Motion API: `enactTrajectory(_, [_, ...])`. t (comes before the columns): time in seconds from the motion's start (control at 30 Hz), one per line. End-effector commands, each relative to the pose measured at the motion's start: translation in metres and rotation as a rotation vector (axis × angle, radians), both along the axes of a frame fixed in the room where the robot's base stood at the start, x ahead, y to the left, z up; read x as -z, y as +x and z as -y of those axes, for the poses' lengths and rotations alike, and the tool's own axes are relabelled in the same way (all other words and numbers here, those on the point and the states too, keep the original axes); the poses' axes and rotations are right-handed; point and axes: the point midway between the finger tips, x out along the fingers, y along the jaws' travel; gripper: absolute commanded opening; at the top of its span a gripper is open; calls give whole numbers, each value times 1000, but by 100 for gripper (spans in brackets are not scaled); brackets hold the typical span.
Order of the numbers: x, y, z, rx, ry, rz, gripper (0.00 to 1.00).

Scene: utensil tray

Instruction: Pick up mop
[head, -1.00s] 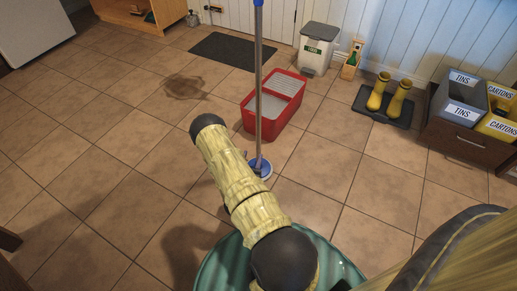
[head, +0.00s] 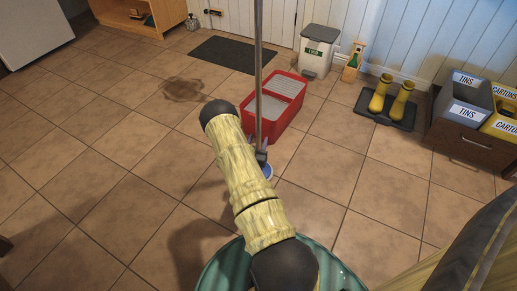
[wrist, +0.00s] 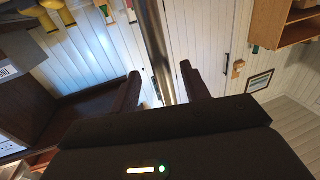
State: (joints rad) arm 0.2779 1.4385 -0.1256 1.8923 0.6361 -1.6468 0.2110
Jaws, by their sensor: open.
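The mop's grey metal pole (head: 258,80) stands nearly upright in the head view, its top out of frame. Its blue and white head (head: 268,171) is on the tiles, partly hidden by my arm. In the wrist view the pole (wrist: 154,40) runs down between the two dark fingers of my gripper (wrist: 160,70). The fingers are apart, with a gap to the pole on both sides at their tips. In the head view my arm hides most of the gripper; a dark part shows by the lower pole.
A red mop bucket (head: 284,97) stands just behind the pole. A dark mat (head: 235,54) and a brown stain (head: 183,90) are on the floor. A white bin (head: 317,50), yellow boots (head: 391,97) and sorting boxes (head: 475,100) line the right. Tiles at left are clear.

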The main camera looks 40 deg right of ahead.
Motion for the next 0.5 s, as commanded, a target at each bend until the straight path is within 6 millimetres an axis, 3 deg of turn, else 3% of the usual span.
enactTrajectory(0.3, [-4,25,30,2,-1,3,46])
enactTrajectory(0.5, [-8,30,36,0,-1,1,46])
